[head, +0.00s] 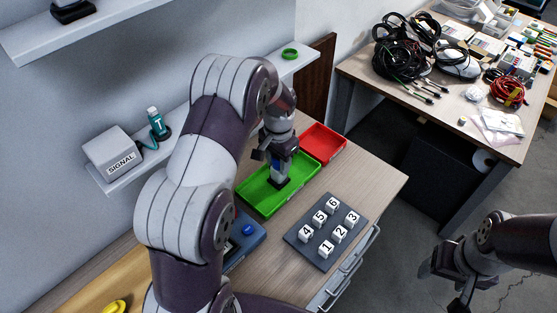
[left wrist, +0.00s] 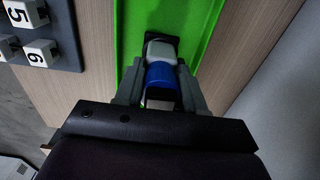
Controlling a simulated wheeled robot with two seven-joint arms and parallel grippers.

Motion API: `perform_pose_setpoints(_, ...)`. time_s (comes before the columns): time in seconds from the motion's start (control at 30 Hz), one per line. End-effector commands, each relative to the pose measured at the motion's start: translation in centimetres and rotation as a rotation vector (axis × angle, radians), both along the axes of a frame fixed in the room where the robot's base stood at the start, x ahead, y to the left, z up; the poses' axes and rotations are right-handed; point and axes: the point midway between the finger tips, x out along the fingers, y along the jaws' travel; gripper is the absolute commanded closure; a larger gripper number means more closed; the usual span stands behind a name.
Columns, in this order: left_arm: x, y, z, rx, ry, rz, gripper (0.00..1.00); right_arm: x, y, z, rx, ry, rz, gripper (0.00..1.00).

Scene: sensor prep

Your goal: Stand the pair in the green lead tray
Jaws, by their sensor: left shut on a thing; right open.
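The green lead tray (head: 257,204) lies on the wooden bench, and its green floor and rim also show in the left wrist view (left wrist: 213,15). My left gripper (head: 279,163) points down over the tray, shut on a white and blue sensor (left wrist: 160,74). A small dark base (head: 279,184) is at the sensor's lower end, inside the tray outline. The sensor looks upright in it; whether the base rests on the tray floor I cannot tell. My right gripper (head: 447,284) is open and empty, away from the bench at lower right.
A red tray (head: 325,143) adjoins the green one. A dark board (head: 322,247) with numbered white cubes lies to its right. A blue box (head: 247,243) stands at the near left. A shelf holds a SIGNAL box (head: 112,155) and a teal sensor (head: 157,123). My left arm hides part of the bench.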

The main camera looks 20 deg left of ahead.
Motion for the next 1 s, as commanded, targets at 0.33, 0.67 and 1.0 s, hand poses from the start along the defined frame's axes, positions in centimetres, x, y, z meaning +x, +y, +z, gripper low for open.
perform_pose_setpoints(0.33,0.0,0.0,-0.2,0.0,0.0,0.0,0.36,0.0,0.0,-0.1,0.0,0.0,0.0,0.32)
perform_pose_setpoints(0.67,0.1,0.0,3.8,0.0,-0.005,0.0,0.36,0.0,0.0,-0.4,0.0,0.0,0.0,0.32)
perform_pose_setpoints(1.0,-0.1,-0.1,12.0,0.0,0.002,0.0,0.36,0.0,0.0,2.3,0.0,-0.001,0.0,0.32)
